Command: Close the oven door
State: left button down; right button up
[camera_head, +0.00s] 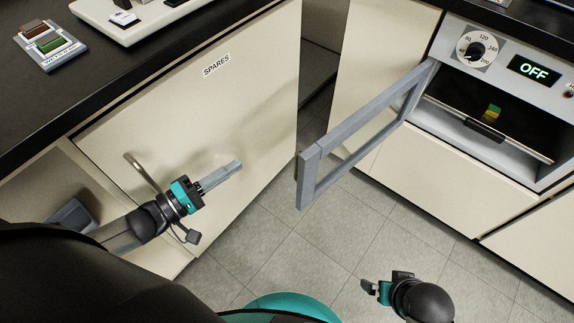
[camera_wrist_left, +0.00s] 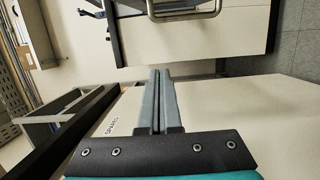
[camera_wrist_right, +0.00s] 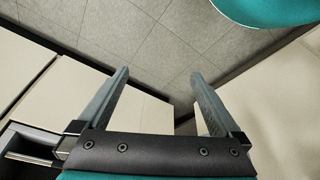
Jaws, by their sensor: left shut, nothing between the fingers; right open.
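The oven (camera_head: 516,66) is built into the cream cabinets at the right, with its dial and a display reading OFF. Its grey-framed door (camera_head: 310,178) stands open, swung out from the left side of the opening. My left gripper (camera_head: 238,165) is shut and empty in front of the SPARES cabinet, left of the oven door and apart from it. Its closed fingers also show in the left wrist view (camera_wrist_left: 158,100). My right gripper is low in the head view, its fingers mostly hidden; the right wrist view shows it open and empty (camera_wrist_right: 160,85), pointing over the floor.
A small green and yellow item (camera_head: 494,111) lies inside the oven. The cream SPARES cabinet door (camera_head: 240,110) and its metal handle (camera_head: 142,172) are close to my left arm. Grey tiled floor (camera_head: 345,235) is clear between the cabinets.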

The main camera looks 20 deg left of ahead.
pick_arm(q)
jog(key=w+d+b, duration=0.4)
jog(key=w+d, duration=0.3)
jog(key=d, duration=0.2)
jog(key=shift+d, duration=0.15)
pick_arm(e)
notch_tip(320, 180, up, 9)
jog(key=t, duration=0.1)
jog(key=shift+w+r+t, duration=0.15)
jog(key=shift+w+t, duration=0.15)
jog(key=shift+w, duration=0.1)
